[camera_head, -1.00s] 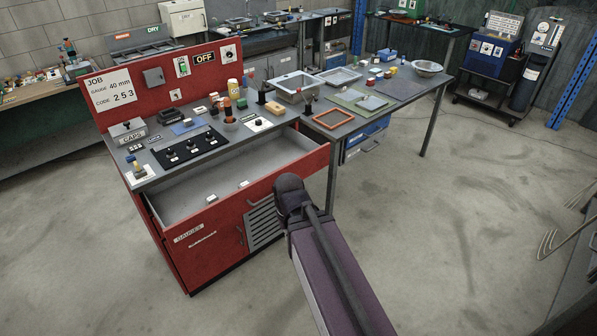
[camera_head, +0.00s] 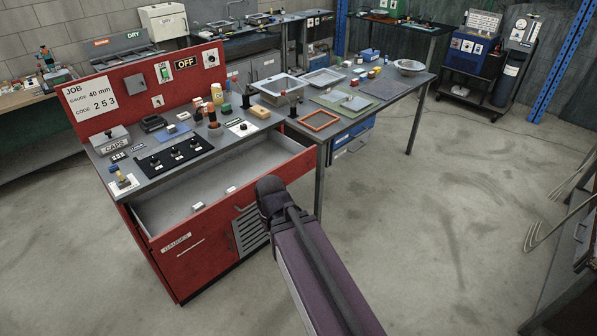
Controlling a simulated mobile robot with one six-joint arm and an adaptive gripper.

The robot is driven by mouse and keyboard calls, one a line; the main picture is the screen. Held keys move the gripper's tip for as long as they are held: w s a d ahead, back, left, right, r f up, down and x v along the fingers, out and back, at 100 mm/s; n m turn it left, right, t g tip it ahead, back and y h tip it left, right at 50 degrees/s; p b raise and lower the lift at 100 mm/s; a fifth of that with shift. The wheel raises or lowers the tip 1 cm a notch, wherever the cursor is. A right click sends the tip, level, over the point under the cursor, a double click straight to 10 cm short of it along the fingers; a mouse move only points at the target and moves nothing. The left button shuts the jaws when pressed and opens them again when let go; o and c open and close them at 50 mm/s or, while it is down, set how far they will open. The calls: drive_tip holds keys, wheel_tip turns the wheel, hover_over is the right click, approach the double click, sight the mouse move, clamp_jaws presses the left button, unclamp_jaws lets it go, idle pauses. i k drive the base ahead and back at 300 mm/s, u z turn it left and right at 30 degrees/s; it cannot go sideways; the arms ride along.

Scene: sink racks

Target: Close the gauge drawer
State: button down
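The red gauge drawer (camera_head: 176,243), labelled GAUGES, is pulled out from the red workbench (camera_head: 190,272) and stands open. Its light grey inside shows. Two small pale blocks, one at the left (camera_head: 198,207) and one at the middle (camera_head: 230,190), lie on the drawer floor. My arm reaches in from the bottom of the view, and its dark rounded end (camera_head: 270,193) overlaps the drawer's front on the right side. I cannot tell whether it touches the drawer. My gripper's fingers do not show; the arm may hide them.
The bench top above the drawer holds a black knob panel (camera_head: 174,155), a CAPS box (camera_head: 115,143) and several small items. A grey table (camera_head: 375,92) with trays and an orange frame (camera_head: 318,120) adjoins on the right.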

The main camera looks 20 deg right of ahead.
sight(165, 214)
drive_tip(key=i, duration=0.95)
drive_tip(key=u, duration=0.05)
